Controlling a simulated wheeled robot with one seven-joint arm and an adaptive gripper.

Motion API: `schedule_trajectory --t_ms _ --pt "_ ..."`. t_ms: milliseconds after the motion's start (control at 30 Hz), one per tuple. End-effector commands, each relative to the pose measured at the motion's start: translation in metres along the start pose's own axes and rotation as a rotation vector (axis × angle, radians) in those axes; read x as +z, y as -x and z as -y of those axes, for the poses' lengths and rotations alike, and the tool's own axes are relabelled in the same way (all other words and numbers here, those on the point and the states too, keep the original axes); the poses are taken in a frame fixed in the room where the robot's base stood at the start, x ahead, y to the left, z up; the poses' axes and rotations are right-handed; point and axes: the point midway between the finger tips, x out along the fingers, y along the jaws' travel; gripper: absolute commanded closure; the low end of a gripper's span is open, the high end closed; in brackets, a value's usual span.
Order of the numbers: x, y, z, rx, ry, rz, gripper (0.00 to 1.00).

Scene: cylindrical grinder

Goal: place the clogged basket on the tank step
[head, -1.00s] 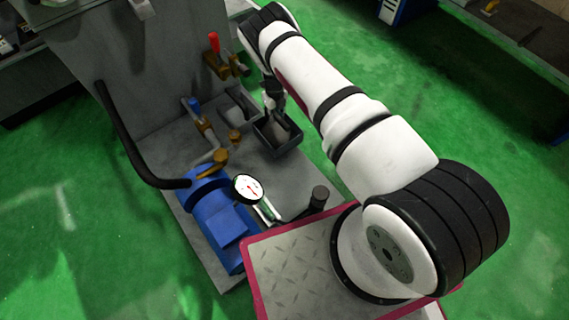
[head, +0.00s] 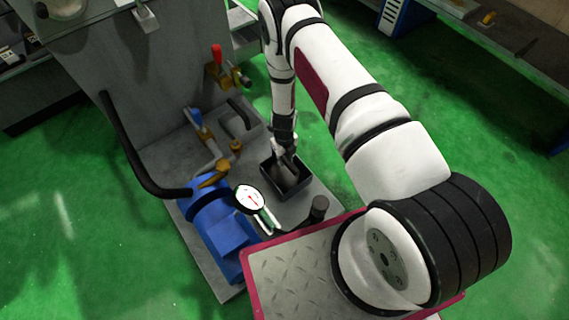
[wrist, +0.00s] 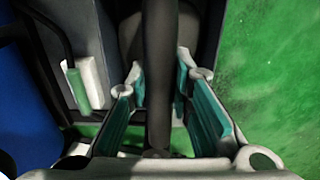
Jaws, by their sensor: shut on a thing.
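The clogged basket is a dark square box (head: 270,172) with grey matter inside. It is in the head view, over the grey step (head: 322,190) at the machine's foot; I cannot tell whether it touches. My gripper (head: 286,148) is above the basket, pointing down. In the wrist view, my gripper (wrist: 158,105) has its teal pads on both sides of a dark bar (wrist: 158,60), which looks like the basket's handle. The gripper hides part of the basket.
Left of the basket are a second grey box with a handle (head: 238,120), brass valve fittings (head: 235,147), a blue pump (head: 222,235) and a dial gauge (head: 250,198). A short black post (head: 318,208) stands in front. Green floor lies open to the right.

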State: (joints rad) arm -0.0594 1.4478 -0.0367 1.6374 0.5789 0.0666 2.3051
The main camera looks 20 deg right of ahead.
Motion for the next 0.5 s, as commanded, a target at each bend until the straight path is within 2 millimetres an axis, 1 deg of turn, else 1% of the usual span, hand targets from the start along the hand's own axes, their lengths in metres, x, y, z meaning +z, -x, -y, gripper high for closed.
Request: schedule_trajectory --t_ms 67,333,400,500 --pt "-0.005 -0.001 -0.002 0.001 0.0 0.0 1.0" --pt "-0.004 -0.031 -0.002 0.0 0.0 0.0 1.0" --pt "-0.003 -0.035 -0.002 0.0 0.001 0.001 1.0" --pt "-0.003 -0.035 -0.002 0.0 0.001 0.001 1.0"
